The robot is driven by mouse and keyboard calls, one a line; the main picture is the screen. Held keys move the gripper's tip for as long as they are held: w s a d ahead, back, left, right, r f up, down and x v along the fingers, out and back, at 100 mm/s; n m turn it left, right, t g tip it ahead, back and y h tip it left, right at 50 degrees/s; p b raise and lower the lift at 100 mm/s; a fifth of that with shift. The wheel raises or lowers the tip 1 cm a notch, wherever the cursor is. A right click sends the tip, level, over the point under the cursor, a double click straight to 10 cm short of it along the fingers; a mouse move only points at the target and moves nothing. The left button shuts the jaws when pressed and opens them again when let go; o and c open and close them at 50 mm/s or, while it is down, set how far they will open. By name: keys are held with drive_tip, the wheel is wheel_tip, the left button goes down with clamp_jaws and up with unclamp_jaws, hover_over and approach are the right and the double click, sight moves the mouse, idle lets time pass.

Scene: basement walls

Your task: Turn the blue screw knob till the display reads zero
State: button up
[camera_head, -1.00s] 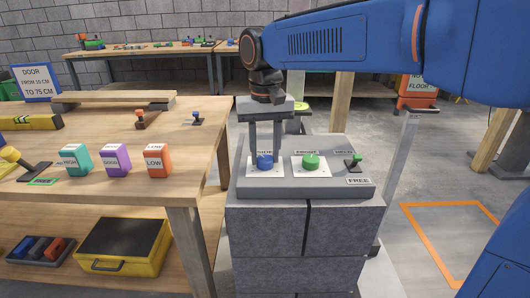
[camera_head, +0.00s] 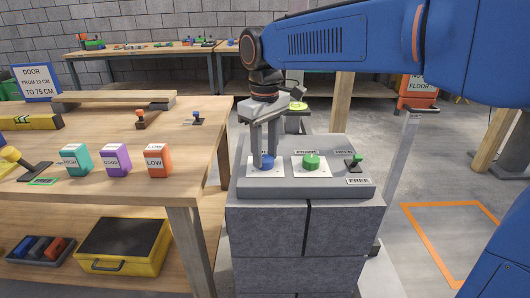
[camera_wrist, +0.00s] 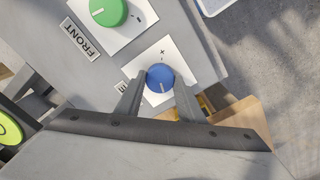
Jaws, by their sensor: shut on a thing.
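The blue screw knob (camera_head: 267,163) sits on a white plate on the grey panel (camera_head: 330,186) atop a block pedestal. In the wrist view the blue knob (camera_wrist: 160,77) lies between my two fingertips, with a white mark pointing down toward the gripper and a "+" on its plate. My gripper (camera_head: 264,152) points down and is shut on the knob. A round yellow-green dial (camera_head: 297,106) stands behind the panel and is cut off at the left of the wrist view (camera_wrist: 8,128). I cannot read a value on it.
A green knob (camera_head: 311,162), labelled FRONT, is right of the blue one. A wooden workbench (camera_head: 120,186) with coloured blocks is close on the left.

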sight(265, 158)
idle(0.4)
drive_tip(key=o, duration=1.1)
drive_tip(key=shift+c, duration=0.2)
drive_tip(key=shift+r, duration=0.1)
wheel_tip(265, 158, up, 17)
drive_tip(key=shift+r, duration=0.15)
